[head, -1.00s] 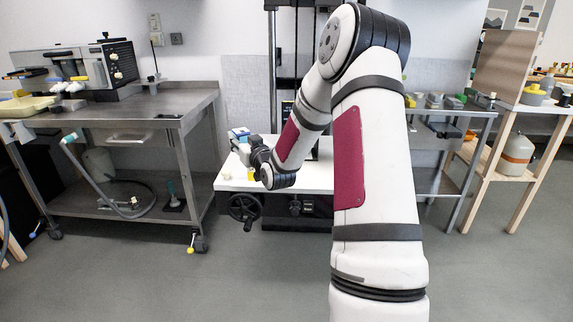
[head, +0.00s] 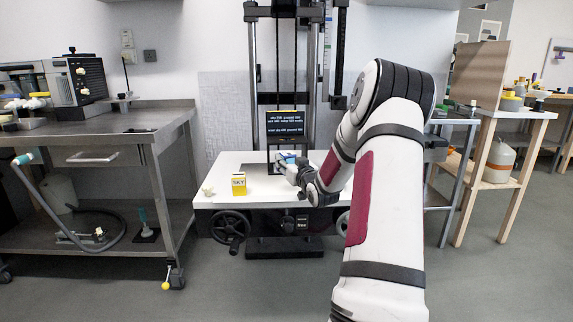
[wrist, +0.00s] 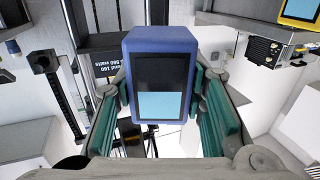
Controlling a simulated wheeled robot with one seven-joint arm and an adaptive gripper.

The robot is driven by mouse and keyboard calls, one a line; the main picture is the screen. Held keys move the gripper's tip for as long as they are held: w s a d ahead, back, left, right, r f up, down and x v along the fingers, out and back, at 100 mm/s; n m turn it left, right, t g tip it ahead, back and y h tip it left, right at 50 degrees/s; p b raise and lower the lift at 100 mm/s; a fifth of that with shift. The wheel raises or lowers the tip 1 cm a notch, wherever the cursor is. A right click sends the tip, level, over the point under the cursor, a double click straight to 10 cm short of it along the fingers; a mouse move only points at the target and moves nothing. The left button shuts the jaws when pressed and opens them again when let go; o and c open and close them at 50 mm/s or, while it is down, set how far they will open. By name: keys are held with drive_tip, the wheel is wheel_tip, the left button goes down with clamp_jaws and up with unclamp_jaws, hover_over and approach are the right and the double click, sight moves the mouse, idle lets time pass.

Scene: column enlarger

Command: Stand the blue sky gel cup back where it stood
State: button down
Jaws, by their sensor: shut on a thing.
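The blue sky gel cup (wrist: 160,48) is a boxy blue block with a black and light-blue front panel, filling the middle of the wrist view. My gripper (wrist: 160,88) is shut on it, with a green pad on either side. In the head view my gripper (head: 299,172) is over the right part of the white table, and a small blue patch of the cup (head: 286,157) shows at its tip. I cannot tell whether the cup touches the table. A yellow box marked SKY (head: 239,184) stands on the table to the left.
The white table (head: 215,194) has a small pale object (head: 207,191) at its left end and handwheels (head: 230,227) below its front edge. The enlarger column (head: 250,70) and a black sign (head: 285,124) rise behind. A steel bench (head: 95,141) stands left.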

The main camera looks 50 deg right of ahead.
drive_tip(key=shift+f+b, duration=0.1)
drive_tip(key=shift+b, duration=0.2)
drive_tip(key=shift+f+b, duration=2.35)
drive_tip(key=shift+f, duration=0.4)
drive_tip(key=shift+b, duration=0.5)
drive_tip(key=shift+f+b, duration=0.6)
drive_tip(key=shift+f, duration=0.05)
drive_tip(key=c, duration=0.9)
unclamp_jaws()
drive_tip(key=shift+c, duration=0.2)
drive_tip(key=shift+s+a, duration=0.1)
drive_tip(key=shift+s, duration=0.1)
drive_tip(key=b+v, duration=0.2)
drive_tip(key=v, duration=0.5)
drive_tip(key=shift+s+a, duration=0.15)
drive_tip(key=shift+s, duration=0.1)
idle(0.4)
